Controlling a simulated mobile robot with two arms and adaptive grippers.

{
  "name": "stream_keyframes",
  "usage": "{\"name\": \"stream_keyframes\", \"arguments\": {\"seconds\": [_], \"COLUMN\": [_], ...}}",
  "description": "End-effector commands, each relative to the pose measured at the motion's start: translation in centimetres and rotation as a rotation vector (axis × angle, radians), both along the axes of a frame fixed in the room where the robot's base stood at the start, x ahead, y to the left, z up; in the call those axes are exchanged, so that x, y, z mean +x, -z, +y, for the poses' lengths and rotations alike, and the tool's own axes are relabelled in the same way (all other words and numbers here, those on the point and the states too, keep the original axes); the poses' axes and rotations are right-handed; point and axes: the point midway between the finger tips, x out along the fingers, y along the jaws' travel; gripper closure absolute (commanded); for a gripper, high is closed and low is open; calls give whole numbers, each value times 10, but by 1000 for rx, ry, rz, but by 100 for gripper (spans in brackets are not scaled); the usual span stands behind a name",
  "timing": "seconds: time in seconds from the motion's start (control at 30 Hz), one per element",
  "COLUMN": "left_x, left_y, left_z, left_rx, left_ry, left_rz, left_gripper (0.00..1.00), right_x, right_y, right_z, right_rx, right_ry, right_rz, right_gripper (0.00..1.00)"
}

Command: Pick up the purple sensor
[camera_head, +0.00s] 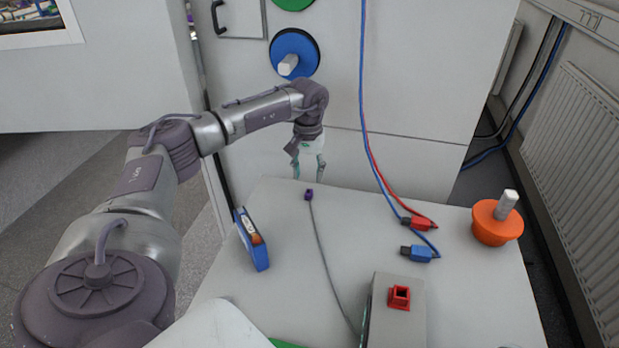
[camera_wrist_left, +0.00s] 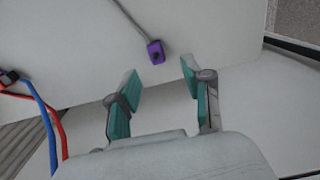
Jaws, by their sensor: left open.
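The purple sensor (camera_head: 308,194) is a small purple block at the end of a thin grey cable. It lies on the light grey table near its far edge. It also shows in the left wrist view (camera_wrist_left: 156,52), just beyond the fingertips, with its cable running up and away. My left gripper (camera_head: 308,178) hangs above the table's far edge, close to the sensor. In the wrist view its two teal-padded fingers (camera_wrist_left: 159,72) are spread and empty, with the sensor ahead of the gap between them. The right gripper is not visible.
The table (camera_head: 285,290) also bears a blue device (camera_head: 252,240), a red connector (camera_head: 417,222) and blue connector (camera_head: 416,253) on cables, an orange knob-like piece (camera_head: 497,222) and a grey box with a red socket (camera_head: 399,297). A grey cabinet (camera_head: 425,80) stands behind.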

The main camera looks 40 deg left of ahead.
Motion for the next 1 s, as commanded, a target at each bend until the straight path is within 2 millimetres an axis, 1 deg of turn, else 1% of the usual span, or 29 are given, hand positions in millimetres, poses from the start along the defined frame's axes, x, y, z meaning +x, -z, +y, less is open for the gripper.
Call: {"name": "stream_keyframes", "arguments": {"seconds": [0.03, 0.1, 0.17, 0.23, 0.4, 0.47, 0.6, 0.73, 0.97, 1.0], "left_x": [0, 0, 0, -1, -3, -3, -3, -3, -3, -3], "left_y": [7, 10, 14, 23, 51, 57, 58, 57, 57, 57], "left_z": [0, 0, -1, -2, -6, -6, -6, -6, -6, -6], "left_rx": [0, 0, 0, 0, 0, 0, -1, -1, 0, 0], "left_ry": [0, 0, 0, 0, -1, -1, -1, -1, -1, -1], "left_rz": [-1, -1, -1, 0, 1, 1, 0, 0, 0, 0], "left_gripper": [50, 50, 50, 50, 50, 50, 50, 50, 88, 95], "right_x": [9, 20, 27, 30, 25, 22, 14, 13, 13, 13], "right_y": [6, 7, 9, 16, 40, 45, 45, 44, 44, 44], "right_z": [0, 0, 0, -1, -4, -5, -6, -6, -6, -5], "right_rx": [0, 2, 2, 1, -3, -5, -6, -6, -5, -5], "right_ry": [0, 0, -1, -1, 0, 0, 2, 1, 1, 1], "right_rz": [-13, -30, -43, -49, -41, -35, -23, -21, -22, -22], "right_gripper": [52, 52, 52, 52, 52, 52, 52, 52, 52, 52]}}
